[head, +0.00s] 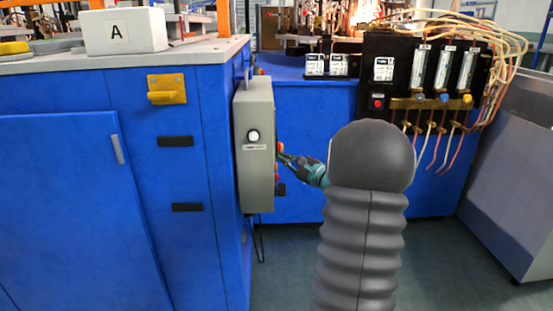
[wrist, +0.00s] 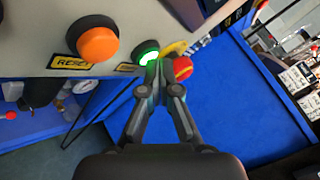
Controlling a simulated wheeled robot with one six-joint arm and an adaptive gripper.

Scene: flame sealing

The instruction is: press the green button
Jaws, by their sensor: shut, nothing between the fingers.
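The green button (wrist: 147,54) is lit and sits on the grey control box in the wrist view, between an orange button and a red one. My gripper (wrist: 154,70) is shut and empty, with its fingertips right at the lower edge of the green button. I cannot tell whether they touch it. In the head view my gripper (head: 284,158) is at the right side of the grey box (head: 255,180). The green button is not visible there.
An orange button (wrist: 98,45) labelled RESET is left of the green one. A red button (wrist: 182,67) with a yellow surround is close on the right. In the head view, the blue cabinet (head: 70,190) stands left, and a flowmeter panel (head: 383,98) with hoses stands right.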

